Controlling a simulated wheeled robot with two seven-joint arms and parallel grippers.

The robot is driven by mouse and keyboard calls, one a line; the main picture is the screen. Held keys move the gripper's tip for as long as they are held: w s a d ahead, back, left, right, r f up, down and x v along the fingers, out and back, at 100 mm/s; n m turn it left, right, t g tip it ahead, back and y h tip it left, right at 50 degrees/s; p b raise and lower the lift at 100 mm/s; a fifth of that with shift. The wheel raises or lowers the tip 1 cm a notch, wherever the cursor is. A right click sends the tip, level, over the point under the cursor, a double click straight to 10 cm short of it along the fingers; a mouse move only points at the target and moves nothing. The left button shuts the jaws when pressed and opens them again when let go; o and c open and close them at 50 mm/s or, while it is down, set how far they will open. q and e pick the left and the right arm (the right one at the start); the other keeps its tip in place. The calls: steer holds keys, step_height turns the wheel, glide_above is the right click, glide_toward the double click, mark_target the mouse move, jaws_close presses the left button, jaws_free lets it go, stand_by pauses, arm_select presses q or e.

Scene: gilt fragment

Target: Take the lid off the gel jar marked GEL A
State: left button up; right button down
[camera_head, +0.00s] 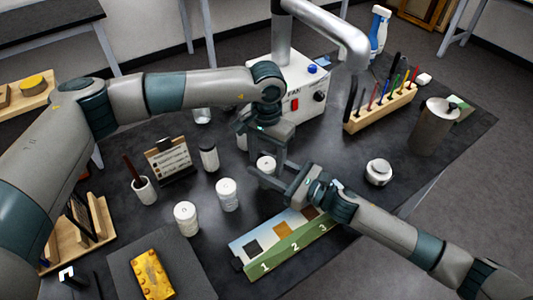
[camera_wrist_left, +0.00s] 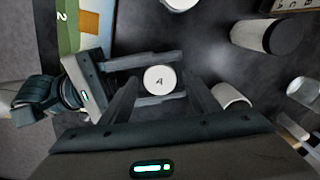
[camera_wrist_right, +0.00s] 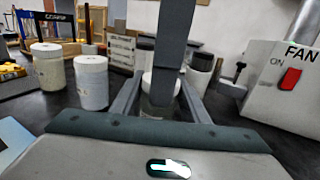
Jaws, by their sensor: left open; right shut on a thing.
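The GEL A jar (camera_head: 266,161) stands on the dark table in the middle of the head view, partly hidden by both grippers. Its white lid, marked A, faces up in the left wrist view (camera_wrist_left: 160,79) and is on the jar. My right gripper (camera_head: 268,174) is shut on the jar's body from the side; the jar shows between its fingers in the right wrist view (camera_wrist_right: 160,86). My left gripper (camera_head: 266,150) points down over the jar from above. Its fingers are open on either side of the lid, with gaps visible in the left wrist view.
A numbered sample board (camera_head: 290,240) lies in front. The fan box (camera_head: 288,112) is behind.

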arm_select(q)
steer(key=c, duration=1.1)
steer(key=shift+n, duration=1.7)
steer(key=shift+c, duration=0.2)
steer(key=o, duration=1.2)
steer(key=shift+c, duration=0.2)
steer(key=shift+r, duration=0.1)
steer(key=shift+r, duration=2.2)
